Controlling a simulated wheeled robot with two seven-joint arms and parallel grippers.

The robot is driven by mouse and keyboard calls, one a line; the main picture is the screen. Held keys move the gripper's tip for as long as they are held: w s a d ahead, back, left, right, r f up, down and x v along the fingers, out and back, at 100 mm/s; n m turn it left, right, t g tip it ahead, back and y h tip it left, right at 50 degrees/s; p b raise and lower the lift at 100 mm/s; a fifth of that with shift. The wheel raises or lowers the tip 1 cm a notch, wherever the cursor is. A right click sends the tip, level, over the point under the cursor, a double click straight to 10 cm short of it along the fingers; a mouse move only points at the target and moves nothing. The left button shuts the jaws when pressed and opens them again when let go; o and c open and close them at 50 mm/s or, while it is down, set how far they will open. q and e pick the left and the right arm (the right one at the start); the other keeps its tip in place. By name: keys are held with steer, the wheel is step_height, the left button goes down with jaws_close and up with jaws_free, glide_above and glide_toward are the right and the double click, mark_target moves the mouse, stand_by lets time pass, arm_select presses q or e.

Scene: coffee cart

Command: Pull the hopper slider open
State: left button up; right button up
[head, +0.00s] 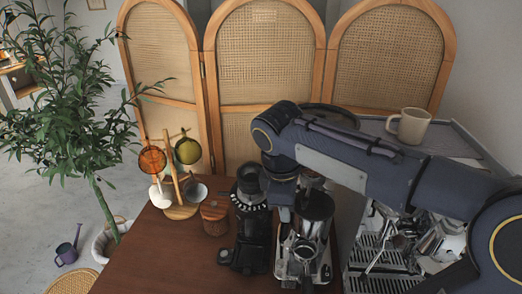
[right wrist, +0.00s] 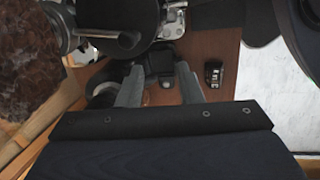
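A black grinder (head: 250,222) with a white-marked dial stands on the brown table. Beside it on the right is a machine with a steel cylinder (head: 314,212) and a dark top. I cannot make out the hopper slider for certain. My right arm reaches in from the right, and my right gripper (head: 284,200) points down between these two, mostly hidden behind its own wrist. In the right wrist view its two grey fingers (right wrist: 158,84) are apart, with a dark part (right wrist: 160,62) beyond the gap between them. No grip on anything shows. My left gripper is out of view.
A cup stand (head: 178,190) and a wooden canister (head: 214,217) stand left of the grinder. An espresso machine (head: 385,262) is at the right, with a beige mug (head: 411,126) on top. A rattan screen (head: 265,60) stands behind. The table's front left is clear.

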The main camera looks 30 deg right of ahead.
steer(key=w+d+r+n+g+h, duration=0.2)
steer(key=w+r+n+g+h, duration=0.3)
steer(key=w, duration=0.8)
steer(key=s+d+f+t+h, duration=0.1)
steer(key=s+d+f, duration=0.1)
steer(key=d+f, duration=0.2)
steer(key=shift+s+d, duration=0.15)
steer(key=shift+d, duration=0.7)
jaws_close()
